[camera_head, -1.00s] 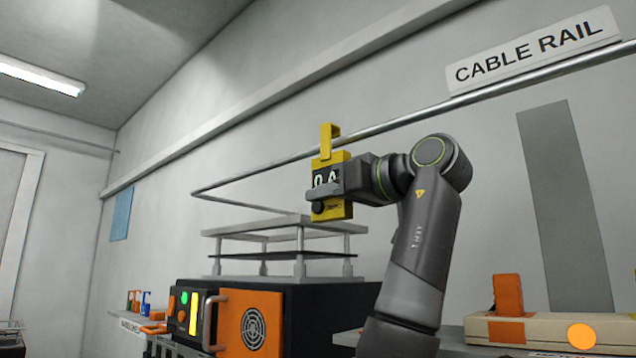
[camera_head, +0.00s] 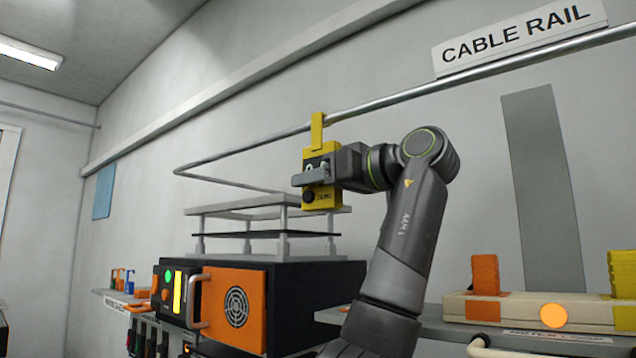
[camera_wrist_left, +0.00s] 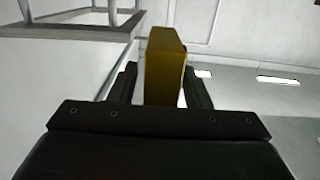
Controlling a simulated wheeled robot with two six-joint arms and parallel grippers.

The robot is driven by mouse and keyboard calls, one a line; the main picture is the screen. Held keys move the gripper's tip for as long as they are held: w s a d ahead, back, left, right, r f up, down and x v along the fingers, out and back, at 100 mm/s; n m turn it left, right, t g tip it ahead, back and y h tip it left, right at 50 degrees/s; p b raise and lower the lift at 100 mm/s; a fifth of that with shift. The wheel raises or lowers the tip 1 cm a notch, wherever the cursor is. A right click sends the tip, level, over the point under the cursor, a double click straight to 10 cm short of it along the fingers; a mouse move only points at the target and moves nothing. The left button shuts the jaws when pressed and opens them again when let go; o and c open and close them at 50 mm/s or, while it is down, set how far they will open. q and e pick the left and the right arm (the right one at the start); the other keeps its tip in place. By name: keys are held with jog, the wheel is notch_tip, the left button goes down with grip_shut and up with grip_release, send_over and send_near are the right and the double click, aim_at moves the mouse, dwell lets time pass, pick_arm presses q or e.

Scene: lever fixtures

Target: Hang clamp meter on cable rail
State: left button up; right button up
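The yellow clamp meter (camera_head: 324,200) is upright in the head view, with a dark dial and a small display partly covered by my finger. My left gripper (camera_head: 314,178) is shut around its body. The meter's yellow top hook (camera_head: 317,132) overlaps the cable rail (camera_head: 400,95) in the picture, its top just above the rail. I cannot tell whether it goes over the rail or touches it. In the left wrist view the yellow meter (camera_wrist_left: 165,72) sits between the two fingers of the left gripper (camera_wrist_left: 162,86). My right gripper is not in view.
The CABLE RAIL sign (camera_head: 518,36) is above the rail. Below the meter are a grey rack (camera_head: 270,212) and an orange-fronted box (camera_head: 237,308). A shelf at right carries a beige case (camera_head: 540,312) and orange blocks (camera_head: 485,275).

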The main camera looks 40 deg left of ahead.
pick_arm(q)
jog(key=shift+d, duration=0.1)
jog(key=shift+d, duration=0.3)
jog(key=s+d, duration=0.1)
jog(key=d, duration=1.5)
jog(key=shift+s+d+r, duration=0.2)
jog(key=shift+d+r, duration=0.1)
jog(key=shift+d, duration=0.05)
